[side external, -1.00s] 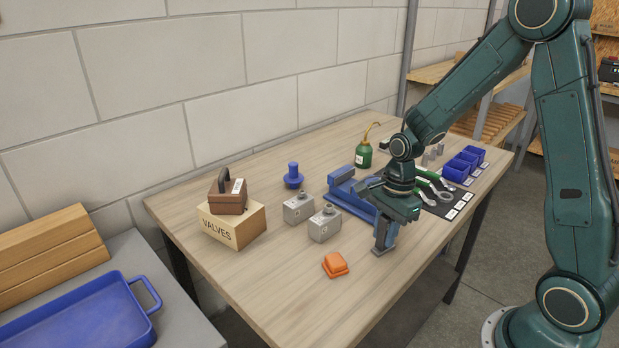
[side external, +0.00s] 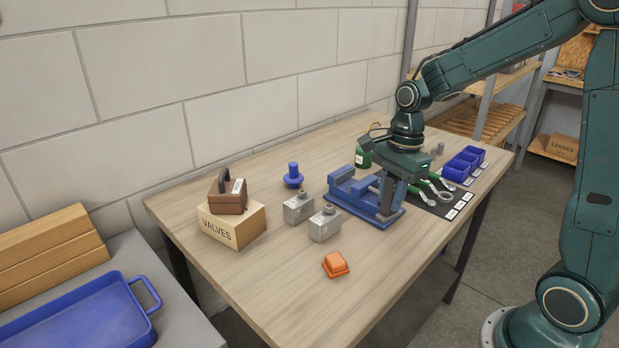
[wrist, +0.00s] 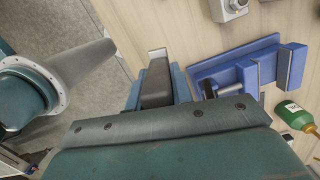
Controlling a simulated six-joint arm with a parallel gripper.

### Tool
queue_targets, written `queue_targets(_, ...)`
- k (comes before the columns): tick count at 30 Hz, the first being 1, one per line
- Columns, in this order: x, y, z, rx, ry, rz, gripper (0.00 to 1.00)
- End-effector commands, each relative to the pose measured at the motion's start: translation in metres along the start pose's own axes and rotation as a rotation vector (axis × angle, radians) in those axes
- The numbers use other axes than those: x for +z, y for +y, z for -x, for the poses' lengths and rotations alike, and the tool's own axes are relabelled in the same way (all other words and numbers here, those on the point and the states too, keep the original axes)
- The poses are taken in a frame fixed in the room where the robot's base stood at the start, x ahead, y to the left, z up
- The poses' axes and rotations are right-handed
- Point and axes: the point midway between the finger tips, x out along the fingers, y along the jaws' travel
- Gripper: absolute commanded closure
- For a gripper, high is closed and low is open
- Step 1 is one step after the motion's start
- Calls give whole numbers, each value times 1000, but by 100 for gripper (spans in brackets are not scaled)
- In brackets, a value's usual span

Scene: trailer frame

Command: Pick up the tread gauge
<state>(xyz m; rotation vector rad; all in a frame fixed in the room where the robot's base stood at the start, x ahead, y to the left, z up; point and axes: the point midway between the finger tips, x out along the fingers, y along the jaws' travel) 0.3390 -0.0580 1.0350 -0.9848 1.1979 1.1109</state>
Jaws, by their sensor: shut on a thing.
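My gripper (side external: 388,208) points down in front of the blue vise (side external: 350,190) in the side view, raised off the bare tabletop. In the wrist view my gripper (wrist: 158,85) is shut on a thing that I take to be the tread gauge. It is mostly hidden by the fingers; a dark grey block with a pale end edge shows between them. I cannot make out its full shape. The vise also shows in the wrist view (wrist: 225,72), to the right of the fingers.
Two grey metal blocks (side external: 324,226), an orange block (side external: 335,264), a blue knob (side external: 293,176) and a VALVES box (side external: 232,226) stand to the left. A green oil can (side external: 363,157), wrenches on a dark mat (side external: 440,207) and blue bins (side external: 456,170) lie beyond.

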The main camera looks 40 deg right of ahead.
Motion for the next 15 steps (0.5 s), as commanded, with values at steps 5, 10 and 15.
queue_targets(5,5,-1,41,-7,0,0,100)
queue_targets(10,8,-1,71,-5,0,0,100)
queue_targets(15,11,0,91,-2,0,-1,100)
